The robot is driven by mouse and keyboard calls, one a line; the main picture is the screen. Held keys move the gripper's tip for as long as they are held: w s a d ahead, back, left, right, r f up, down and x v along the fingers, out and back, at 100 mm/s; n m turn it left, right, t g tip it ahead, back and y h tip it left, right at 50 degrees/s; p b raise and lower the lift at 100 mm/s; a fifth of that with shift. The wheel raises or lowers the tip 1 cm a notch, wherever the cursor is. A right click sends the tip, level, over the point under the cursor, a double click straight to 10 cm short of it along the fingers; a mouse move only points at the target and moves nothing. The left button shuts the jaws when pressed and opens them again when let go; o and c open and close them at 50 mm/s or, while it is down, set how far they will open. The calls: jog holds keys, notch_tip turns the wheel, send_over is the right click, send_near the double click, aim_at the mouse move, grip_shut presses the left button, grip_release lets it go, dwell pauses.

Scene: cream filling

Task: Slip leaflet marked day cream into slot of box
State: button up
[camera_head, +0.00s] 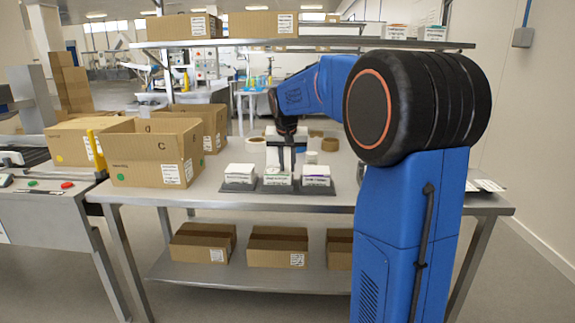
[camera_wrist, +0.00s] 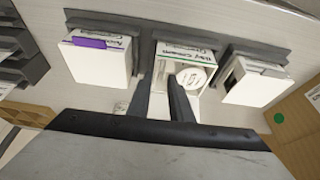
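Three small white boxes stand in a row in dark grey holders on the metal table. The middle box (camera_head: 278,180) has a green stripe; in the wrist view, writing that looks like "Day Cream" (camera_wrist: 188,50) runs along its far edge. A round white jar lid (camera_wrist: 192,77) shows inside its opening. I cannot tell whether that lettering is on a leaflet or on the box. My gripper (camera_head: 287,167) points down at the middle box, its two fingers apart. In the wrist view the fingers (camera_wrist: 165,70) overlap the box, and no leaflet shows between them.
A purple-marked box (camera_head: 316,176) and a grey-marked box (camera_head: 240,174) flank the middle one closely. A large carton marked C (camera_head: 150,160) stands to the left. Tape rolls (camera_head: 329,144) lie behind. A shelf (camera_head: 340,43) runs above.

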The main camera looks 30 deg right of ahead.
jog(key=v, duration=1.3)
jog(key=s+a+f+n, duration=0.1)
jog(key=s+a+f, duration=0.2)
jog(key=s, duration=0.3)
jog(key=s+a+f+n+y, duration=0.1)
jog(key=s+a+f, duration=0.1)
jog(key=s+a, duration=0.3)
jog(key=s+a+f+n, duration=0.1)
jog(key=s+a+f, duration=0.15)
jog(key=s, duration=0.45)
jog(key=s+a+f+n, duration=0.1)
jog(key=s+a+f, duration=0.1)
jog(key=s+f, duration=0.6)
jog(key=s+a+f+n+t+y, duration=0.1)
jog(key=s+a+f+n, duration=0.1)
jog(key=s+f, duration=0.6)
jog(key=shift+s+a+n+y, duration=0.3)
jog(key=shift+s+a, duration=0.25)
jog(key=shift+s, duration=0.25)
jog(key=shift+r, duration=0.1)
